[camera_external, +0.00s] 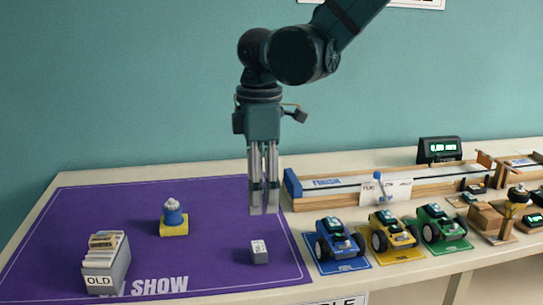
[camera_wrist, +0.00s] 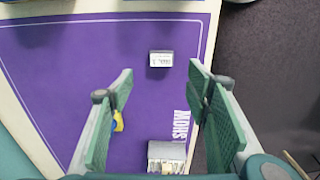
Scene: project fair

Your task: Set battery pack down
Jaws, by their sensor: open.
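The battery pack, as far as I can tell, is a small grey box (camera_external: 259,252) with a white printed label. It sits on the purple mat (camera_external: 215,240) near the mat's right side. In the wrist view the box (camera_wrist: 161,59) lies beyond my fingertips, with its label facing the camera. My gripper (camera_external: 264,206) points down above the mat, above the box and apart from it. In the wrist view my gripper (camera_wrist: 161,75) has its two green-padded fingers spread wide, with nothing between them.
A grey file box marked OLD (camera_external: 99,281) stands at the mat's front left. A blue figure on a yellow base (camera_external: 173,220) stands farther back. Blue (camera_external: 338,240), yellow (camera_external: 392,232) and green (camera_external: 441,226) model cars stand to the right, before a long wooden track (camera_external: 340,192).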

